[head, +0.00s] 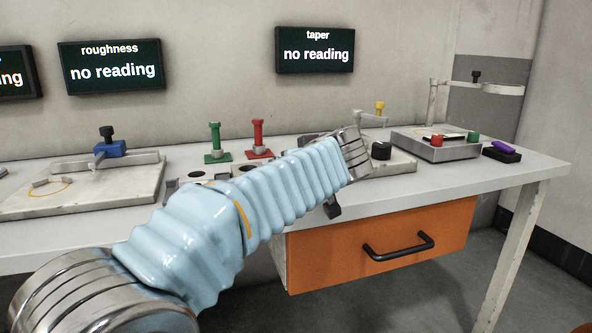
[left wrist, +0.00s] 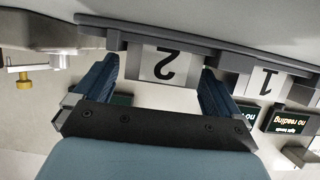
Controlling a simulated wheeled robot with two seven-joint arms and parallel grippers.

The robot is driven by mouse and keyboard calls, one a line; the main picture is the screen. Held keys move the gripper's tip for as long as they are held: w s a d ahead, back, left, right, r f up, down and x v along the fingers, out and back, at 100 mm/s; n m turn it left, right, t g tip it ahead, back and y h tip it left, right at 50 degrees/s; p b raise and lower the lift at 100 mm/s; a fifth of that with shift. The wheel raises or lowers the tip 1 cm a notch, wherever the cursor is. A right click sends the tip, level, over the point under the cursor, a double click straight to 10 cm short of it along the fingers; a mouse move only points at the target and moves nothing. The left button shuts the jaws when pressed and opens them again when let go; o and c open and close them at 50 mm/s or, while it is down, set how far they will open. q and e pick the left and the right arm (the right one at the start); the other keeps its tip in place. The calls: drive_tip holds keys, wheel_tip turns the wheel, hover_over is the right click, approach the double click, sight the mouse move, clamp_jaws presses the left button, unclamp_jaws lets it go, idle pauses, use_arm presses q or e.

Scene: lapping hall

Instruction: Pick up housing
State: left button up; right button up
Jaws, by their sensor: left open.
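I cannot pick out a housing with certainty in either view. My left gripper (left wrist: 158,70) is open in the left wrist view, its two dark blue fingers apart with nothing held between them. A white plate marked 2 (left wrist: 164,66) shows between and beyond the fingers, apart from them as far as I can tell. In the head view my left arm crosses the workbench (head: 520,168) from the lower left, and its sleeve and metal wrist hide most of the gripper and part of the bench top. My right gripper is in neither view.
A green-handled plug (head: 215,143) and a red-handled plug (head: 259,140) stand behind my arm. A stone plate (head: 85,190) lies left, a grey instrument (head: 435,145) right. An orange drawer (head: 385,245) is below. A plate marked 1 (left wrist: 262,82) shows in the wrist view.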

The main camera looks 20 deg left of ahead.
use_arm(q)
drive_tip(key=c, duration=1.4)
drive_tip(key=shift+c, duration=0.6)
drive_tip(key=shift+r, duration=0.15)
